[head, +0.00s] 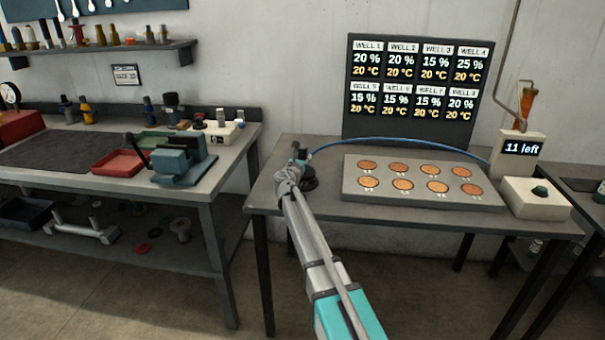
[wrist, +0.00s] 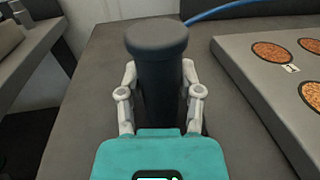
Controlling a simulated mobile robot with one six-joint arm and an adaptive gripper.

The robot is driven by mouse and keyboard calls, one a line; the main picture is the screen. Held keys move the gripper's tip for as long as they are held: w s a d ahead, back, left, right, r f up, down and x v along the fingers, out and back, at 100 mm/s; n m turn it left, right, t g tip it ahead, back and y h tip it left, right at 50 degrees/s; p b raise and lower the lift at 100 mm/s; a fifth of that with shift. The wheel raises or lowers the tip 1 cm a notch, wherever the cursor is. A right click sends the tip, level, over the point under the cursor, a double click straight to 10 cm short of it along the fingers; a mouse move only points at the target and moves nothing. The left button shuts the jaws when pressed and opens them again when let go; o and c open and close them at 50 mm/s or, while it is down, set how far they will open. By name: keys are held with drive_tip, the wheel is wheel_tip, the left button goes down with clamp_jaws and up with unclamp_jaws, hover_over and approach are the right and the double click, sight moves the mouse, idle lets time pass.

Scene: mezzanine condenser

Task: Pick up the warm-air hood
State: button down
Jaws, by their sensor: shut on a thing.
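The warm-air hood (wrist: 157,38) is a dark grey upright handle with a wide round cap in the wrist view. In the head view its dark round lower part (head: 309,183) shows at the left end of the middle table, partly hidden by my arm. My gripper (wrist: 159,82) has one finger on each side of the handle, below the cap, and is shut on it. The gripper also shows in the head view (head: 297,160), small and partly hidden. The hood appears to be at the tabletop; I cannot tell whether it touches it.
A blue hose (head: 400,140) curves behind the grey well block (head: 420,201) with several copper-coloured wells. A display board (head: 417,90) stands behind it. A dispenser box (head: 537,196) is at the right. The left workbench (head: 225,152) holds tools, across a gap.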

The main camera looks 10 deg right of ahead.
sight(301, 151)
drive_tip(key=shift+r, duration=0.1)
idle(0.3)
wheel_tip(301, 151, up, 3)
drive_tip(key=p, duration=0.3)
drive_tip(key=shift+r, duration=0.1)
drive_tip(key=s+r+p, duration=0.9)
drive_tip(key=s+p, duration=0.1)
drive_tip(key=s, duration=0.4)
drive_tip(key=shift+d+r, duration=0.3)
drive_tip(key=shift+a, duration=0.1)
idle(0.3)
